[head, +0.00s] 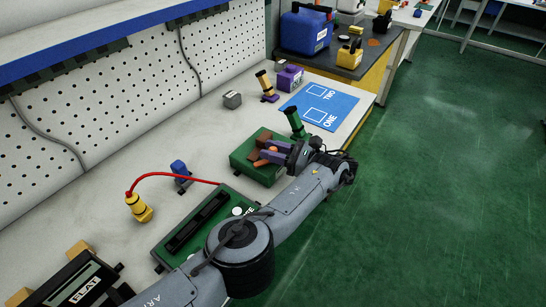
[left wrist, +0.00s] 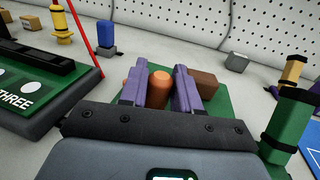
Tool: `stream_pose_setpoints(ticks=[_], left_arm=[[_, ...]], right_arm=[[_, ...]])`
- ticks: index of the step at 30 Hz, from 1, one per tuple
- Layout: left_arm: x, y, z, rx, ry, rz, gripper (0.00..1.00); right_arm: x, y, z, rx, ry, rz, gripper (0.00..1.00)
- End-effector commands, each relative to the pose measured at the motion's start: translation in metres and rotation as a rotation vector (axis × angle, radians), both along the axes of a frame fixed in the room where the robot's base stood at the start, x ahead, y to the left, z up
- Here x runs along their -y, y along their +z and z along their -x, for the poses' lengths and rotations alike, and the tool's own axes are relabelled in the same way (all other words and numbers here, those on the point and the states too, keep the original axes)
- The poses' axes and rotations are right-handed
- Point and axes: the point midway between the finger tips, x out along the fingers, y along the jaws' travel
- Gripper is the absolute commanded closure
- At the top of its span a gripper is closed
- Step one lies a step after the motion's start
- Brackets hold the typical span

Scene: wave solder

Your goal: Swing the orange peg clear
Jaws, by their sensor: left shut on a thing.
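My left gripper (head: 268,157) reaches over a green base (head: 246,148) on the bench. Its purple fingers are closed on the orange peg, which shows as a rounded top between them in the left wrist view (left wrist: 158,90). The fingers hide the peg's sides and lower end, so I cannot tell how it meets the base. A brown block (left wrist: 203,84) stands on the base just right of the fingers in the left wrist view. My right gripper is not in view.
A dark green post (head: 295,122) stands close beyond the gripper. A green box labelled THREE (left wrist: 40,98), with a red cable (head: 165,174), lies on the left. A yellow fixture (head: 138,207) and a blue one (head: 181,171) stand behind. A blue mat (head: 335,93) lies further along the bench.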

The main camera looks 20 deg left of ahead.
Motion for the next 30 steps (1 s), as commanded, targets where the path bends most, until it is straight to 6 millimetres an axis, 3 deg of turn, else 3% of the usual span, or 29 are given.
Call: stream_pose_setpoints(ticks=[13,14,17,30], left_arm=[[0.0005,-0.0006,0.0002,0.000,0.003,0.003,0.99],[0.0005,-0.0006,0.0002,0.000,0.003,0.003,0.64],[0.0004,-0.0004,0.0002,0.000,0.003,0.002,0.50],[-0.0012,0.0010,0.0017,0.000,0.011,0.001,0.50]], right_arm=[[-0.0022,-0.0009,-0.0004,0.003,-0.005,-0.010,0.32],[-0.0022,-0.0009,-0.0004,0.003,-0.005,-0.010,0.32],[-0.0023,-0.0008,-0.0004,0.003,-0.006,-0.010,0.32],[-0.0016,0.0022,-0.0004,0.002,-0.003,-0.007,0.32]])
